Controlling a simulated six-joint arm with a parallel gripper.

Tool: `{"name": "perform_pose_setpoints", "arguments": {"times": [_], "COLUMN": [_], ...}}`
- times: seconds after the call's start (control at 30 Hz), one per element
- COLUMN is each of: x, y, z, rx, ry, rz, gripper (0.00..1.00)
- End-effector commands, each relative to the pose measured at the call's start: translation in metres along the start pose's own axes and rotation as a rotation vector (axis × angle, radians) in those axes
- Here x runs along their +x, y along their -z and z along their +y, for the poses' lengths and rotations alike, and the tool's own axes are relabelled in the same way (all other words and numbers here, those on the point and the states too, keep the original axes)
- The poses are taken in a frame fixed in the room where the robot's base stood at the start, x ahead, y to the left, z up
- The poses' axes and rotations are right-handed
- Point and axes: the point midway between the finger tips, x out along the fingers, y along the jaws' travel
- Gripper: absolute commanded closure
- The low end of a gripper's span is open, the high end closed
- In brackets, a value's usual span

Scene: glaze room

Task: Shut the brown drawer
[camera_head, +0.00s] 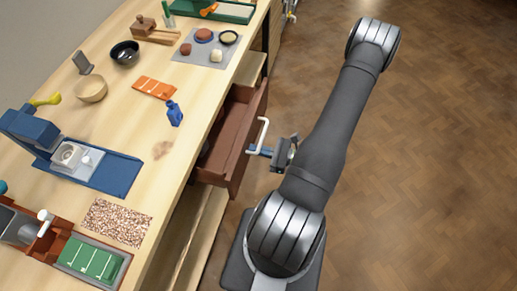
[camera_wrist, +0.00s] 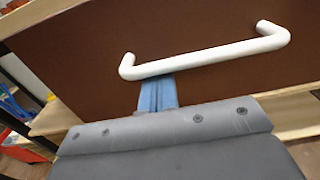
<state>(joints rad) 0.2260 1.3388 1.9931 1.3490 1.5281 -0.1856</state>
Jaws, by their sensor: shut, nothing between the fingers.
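The brown drawer (camera_head: 234,137) is pulled out from under the wooden bench in the head view. Its front carries a white bar handle (camera_head: 259,134). In the wrist view the brown drawer front (camera_wrist: 210,35) fills the upper part, with the white handle (camera_wrist: 205,57) across it. My gripper (camera_head: 254,150) is shut and empty, with its blue fingers at the handle on the outer side of the drawer. In the wrist view the blue fingertips (camera_wrist: 157,90) reach up to the handle's lower edge near its left end. I cannot tell whether they touch it or the front.
The wooden bench top (camera_head: 150,120) holds a blue stand (camera_head: 110,168), a dark bowl (camera_head: 125,53), a wooden bowl (camera_head: 91,89), an orange piece (camera_head: 154,87) and a small blue bottle (camera_head: 174,113). The wooden floor (camera_head: 430,190) to the right is clear.

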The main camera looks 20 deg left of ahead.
Motion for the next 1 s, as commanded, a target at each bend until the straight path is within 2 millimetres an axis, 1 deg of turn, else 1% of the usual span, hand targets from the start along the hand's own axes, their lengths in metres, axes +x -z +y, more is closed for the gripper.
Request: {"name": "perform_pose_setpoints", "arguments": {"times": [0.7,0.87,1.0], "x": [0.100,0.118,0.125], "y": [0.000,0.000,0.000], "z": [0.001,0.001,0.001], "rx": [0.000,0.000,0.000], "ry": [-0.006,-0.004,-0.002], "rz": [0.000,0.000,-0.001], "gripper": [1.00,1.00,1.00]}}
